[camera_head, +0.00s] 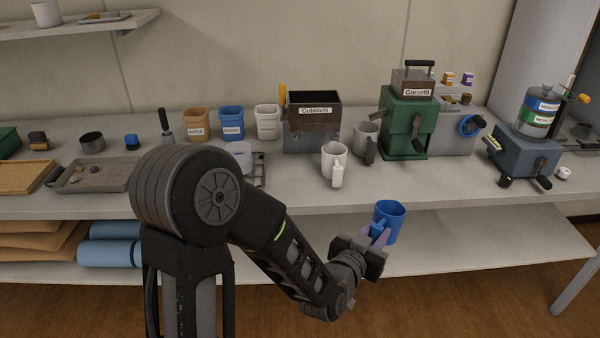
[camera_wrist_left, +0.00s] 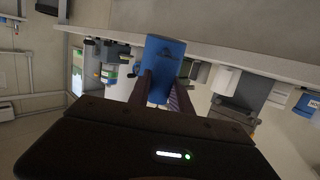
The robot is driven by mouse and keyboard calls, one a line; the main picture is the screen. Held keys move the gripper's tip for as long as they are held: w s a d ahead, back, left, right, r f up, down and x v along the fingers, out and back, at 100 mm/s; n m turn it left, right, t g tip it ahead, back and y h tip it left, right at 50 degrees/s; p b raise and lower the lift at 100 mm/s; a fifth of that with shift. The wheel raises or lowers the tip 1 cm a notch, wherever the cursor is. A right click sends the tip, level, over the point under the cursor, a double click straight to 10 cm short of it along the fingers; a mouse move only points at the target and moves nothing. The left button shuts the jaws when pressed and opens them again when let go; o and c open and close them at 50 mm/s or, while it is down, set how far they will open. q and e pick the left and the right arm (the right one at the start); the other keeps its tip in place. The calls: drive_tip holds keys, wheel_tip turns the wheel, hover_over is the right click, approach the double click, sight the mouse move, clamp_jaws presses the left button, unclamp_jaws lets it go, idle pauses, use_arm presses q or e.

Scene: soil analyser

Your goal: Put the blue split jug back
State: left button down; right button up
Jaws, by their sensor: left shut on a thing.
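The blue jug (camera_head: 391,218) is in my left gripper (camera_head: 376,241), in front of the bench's front edge in the head view. The gripper's fingers are shut on the jug's near side, where its handle seems to be; the fingers partly hide it. The jug looks roughly upright, its open rim facing up. In the left wrist view the jug (camera_wrist_left: 164,58) stands between the two fingers (camera_wrist_left: 163,92), with a small dark mark on its wall. My right gripper is not in view.
A white jug (camera_head: 333,158) and a grey jug (camera_head: 366,136) stand on the bench (camera_head: 440,185) before the Cobblefil hopper (camera_head: 314,110). The green Garsefil machine (camera_head: 408,122) stands to their right. Orange, blue and white bins (camera_head: 268,122) line the back. The bench front right of the white jug is clear.

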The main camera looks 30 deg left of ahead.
use_arm(q)
drive_tip(key=shift+w+a+y+b, duration=0.15)
drive_tip(key=shift+a+y+b, duration=0.15)
drive_tip(key=shift+b, duration=0.1)
drive_tip(key=s+a+r+n+y+b, duration=0.1)
drive_tip(key=s+a+n+y+b, duration=0.2)
drive_tip(key=a+y+b, duration=0.2)
drive_tip(key=s+a+r+n+g+y+b, duration=0.1)
drive_tip(key=s+a+n+y+b, duration=0.2)
drive_tip(key=a, duration=0.8)
drive_tip(key=n+y+b, duration=0.1)
drive_tip(key=y+b, duration=0.1)
drive_tip(key=b, duration=0.1)
drive_tip(key=shift+s+b, duration=0.2)
drive_tip(key=shift+b, duration=0.1)
drive_tip(key=shift+a, duration=0.2)
drive_tip(key=x, duration=1.4)
drive_tip(key=shift+s+f, duration=0.1)
drive_tip(key=shift+f, duration=0.1)
drive_tip(key=shift+a, duration=0.15)
